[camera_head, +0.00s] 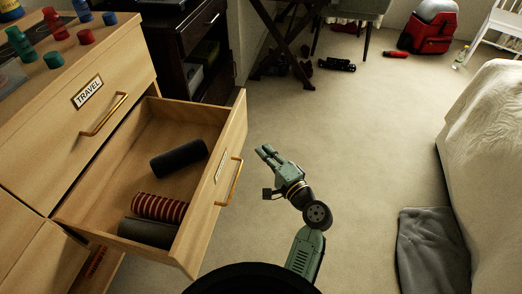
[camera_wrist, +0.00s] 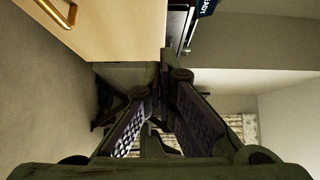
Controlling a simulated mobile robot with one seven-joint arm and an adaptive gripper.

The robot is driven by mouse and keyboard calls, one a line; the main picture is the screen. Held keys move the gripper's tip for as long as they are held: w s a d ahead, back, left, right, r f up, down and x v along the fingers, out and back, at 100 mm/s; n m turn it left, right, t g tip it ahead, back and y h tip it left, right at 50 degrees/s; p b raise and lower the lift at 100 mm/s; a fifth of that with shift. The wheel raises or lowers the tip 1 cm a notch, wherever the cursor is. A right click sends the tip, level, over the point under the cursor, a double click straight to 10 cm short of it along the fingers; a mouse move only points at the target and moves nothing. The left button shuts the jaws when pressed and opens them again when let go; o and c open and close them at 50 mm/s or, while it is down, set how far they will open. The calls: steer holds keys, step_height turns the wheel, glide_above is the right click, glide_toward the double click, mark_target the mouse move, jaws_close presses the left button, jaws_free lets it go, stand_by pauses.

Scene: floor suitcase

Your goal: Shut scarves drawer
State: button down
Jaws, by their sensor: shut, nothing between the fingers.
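A wooden drawer (camera_head: 236,125) below the TRAVEL drawer stands pulled out, its front facing right. The small label on its front is too small to read. Inside lie a dark roll (camera_head: 179,158), a red striped roll (camera_head: 160,207) and a grey roll (camera_head: 146,232). Its front has a brass handle (camera_head: 231,182). My gripper (camera_head: 265,152) is shut and empty, apart from the drawer front, to the right of its handle. In the wrist view my gripper's fingers (camera_wrist: 165,78) meet at the tips, with a wooden panel (camera_wrist: 125,25) and brass handle (camera_wrist: 55,12) at upper left.
A lower drawer (camera_head: 45,262) appears partly open. A dark cabinet (camera_head: 195,45) stands behind. A bed (camera_head: 490,140) and grey cloth (camera_head: 430,250) are at right. Carpet (camera_head: 360,140) between is clear.

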glide_toward(231, 125)
steer(key=w+d, duration=0.2)
steer(key=w, duration=0.1)
steer(key=shift+w+a+f+p, duration=0.1)
steer(key=shift+w+a+p, duration=0.15)
steer(key=shift+a, duration=0.45)
steer(key=shift+w+a+r+p, duration=0.1)
steer(key=shift+w+a+p, duration=0.1)
steer(key=shift+a, duration=0.45)
steer(key=shift+w+a+f+p, duration=0.1)
steer(key=shift+w+a+p, duration=0.15)
steer(key=shift+a, duration=0.45)
steer(key=shift+a, duration=0.1)
